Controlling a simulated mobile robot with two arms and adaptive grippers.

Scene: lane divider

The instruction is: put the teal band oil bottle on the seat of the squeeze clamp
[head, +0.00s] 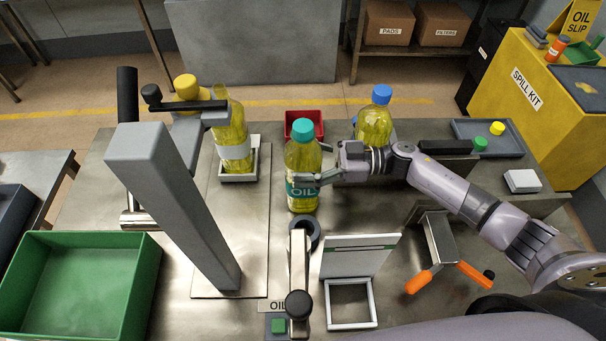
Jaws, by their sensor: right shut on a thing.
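The teal band oil bottle (302,158) has a teal cap, yellow oil and a teal label reading OIL. It is upright near the middle of the bench. My right gripper (310,180) comes in from the right and is shut on its label band. I cannot tell whether its base touches anything. A black ring (307,235) is just in front of its base. A tool with orange handles (442,276) lies at right. A hinged white frame (350,304) is at front centre. I cannot tell which fixture is the squeeze clamp. My left gripper is not in view.
A tall grey post (165,185) rises at left beside a white-banded bottle (234,135) in a square holder. A blue-capped bottle (375,122) stands behind my right gripper. A red bin (304,121) is behind the teal bottle. A green bin (80,285) is front left.

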